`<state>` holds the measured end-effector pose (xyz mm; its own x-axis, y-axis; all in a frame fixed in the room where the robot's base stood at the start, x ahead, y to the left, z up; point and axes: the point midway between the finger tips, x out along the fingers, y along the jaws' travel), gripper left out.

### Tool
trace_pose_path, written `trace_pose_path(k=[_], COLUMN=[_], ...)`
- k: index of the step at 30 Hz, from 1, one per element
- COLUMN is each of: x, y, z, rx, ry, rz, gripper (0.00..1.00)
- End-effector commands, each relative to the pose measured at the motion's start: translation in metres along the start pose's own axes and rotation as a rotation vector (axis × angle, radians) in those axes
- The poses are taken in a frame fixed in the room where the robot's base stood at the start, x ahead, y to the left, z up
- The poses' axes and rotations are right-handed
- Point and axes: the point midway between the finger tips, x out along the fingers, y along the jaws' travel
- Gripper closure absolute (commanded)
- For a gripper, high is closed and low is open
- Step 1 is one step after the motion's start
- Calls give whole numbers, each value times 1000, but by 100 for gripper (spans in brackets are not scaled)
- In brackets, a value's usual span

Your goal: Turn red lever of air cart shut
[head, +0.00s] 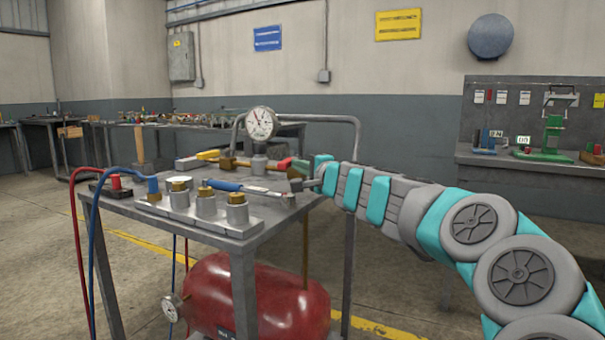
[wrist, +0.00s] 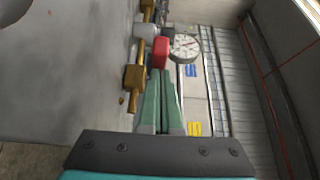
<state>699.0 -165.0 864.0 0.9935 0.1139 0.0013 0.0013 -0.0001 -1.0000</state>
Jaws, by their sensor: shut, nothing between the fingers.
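The air cart (head: 255,240) has a grey metal top with a brass pipe and valves along its back. A red lever (head: 285,163) shows on the right part of that pipe, just past my gripper's tip. In the wrist view the red lever (wrist: 160,52) is straight ahead of the fingertips, beside a brass fitting (wrist: 135,78). My gripper (head: 297,183) reaches in from the right. Its green fingers (wrist: 160,82) are together and empty. I cannot tell whether the tips touch the lever, and its pivot is partly hidden.
A pressure gauge (head: 261,123) stands behind the valves. A yellow lever (head: 208,154) lies further left. Metal couplings on a block (head: 200,212) and a blue-handled tool (head: 240,187) occupy the cart's front. Blue and red hoses hang at left. A red tank (head: 250,300) sits below.

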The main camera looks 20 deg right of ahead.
Motion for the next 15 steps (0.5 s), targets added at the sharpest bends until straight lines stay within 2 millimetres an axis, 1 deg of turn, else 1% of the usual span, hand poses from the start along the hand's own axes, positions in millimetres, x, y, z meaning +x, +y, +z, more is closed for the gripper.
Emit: trace_pose_path(k=[9, 15], x=[8, 12], y=[1, 0], z=[14, 19], rx=[-1, 1], ry=[-3, -5], rz=[1, 1], gripper=[100, 100])
